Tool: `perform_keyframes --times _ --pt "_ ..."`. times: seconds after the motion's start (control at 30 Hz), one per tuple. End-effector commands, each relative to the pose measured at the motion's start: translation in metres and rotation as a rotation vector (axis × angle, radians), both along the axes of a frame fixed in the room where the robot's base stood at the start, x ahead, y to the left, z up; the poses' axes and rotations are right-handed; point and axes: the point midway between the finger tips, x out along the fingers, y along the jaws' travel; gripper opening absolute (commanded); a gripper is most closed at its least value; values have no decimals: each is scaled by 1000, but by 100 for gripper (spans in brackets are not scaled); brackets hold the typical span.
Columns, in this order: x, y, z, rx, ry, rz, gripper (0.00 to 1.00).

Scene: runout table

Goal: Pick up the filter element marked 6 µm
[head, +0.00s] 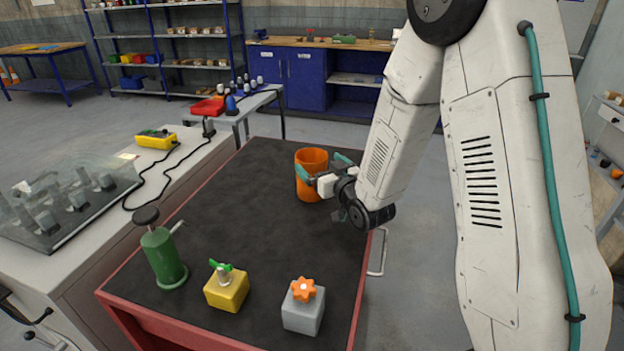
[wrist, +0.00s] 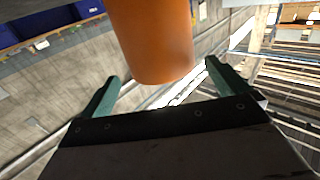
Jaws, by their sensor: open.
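An orange, hollow cylinder (head: 311,184) stands upright near the far right edge of the dark table top. No marking such as 6 µm is readable on it. My gripper (head: 324,166) is at its right side, with its teal fingers spread towards it. In the wrist view the orange cylinder (wrist: 155,45) shows between the two open fingers (wrist: 162,74), with gaps on both sides. Nothing is held. No other filter element can be made out.
A green hand pump (head: 163,255), a yellow block with a green-handled valve (head: 227,290) and a grey block with an orange knob (head: 303,306) stand along the table's near side. The table's middle is clear. A bench with a clear cover (head: 70,205) adjoins on the left.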

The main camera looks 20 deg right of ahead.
Motion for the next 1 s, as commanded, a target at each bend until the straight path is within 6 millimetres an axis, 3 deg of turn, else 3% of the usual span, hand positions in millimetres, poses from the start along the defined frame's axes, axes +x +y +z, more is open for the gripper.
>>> perform_keyframes --times 0.33,0.63,0.83,0.9,1.0 --pt "46 12 0 -1 1 0 100" --pt "51 13 0 -1 2 0 100" --pt "51 13 0 -1 2 0 44" --pt "51 13 0 -1 1 0 35" --pt "51 13 0 -1 1 0 35"
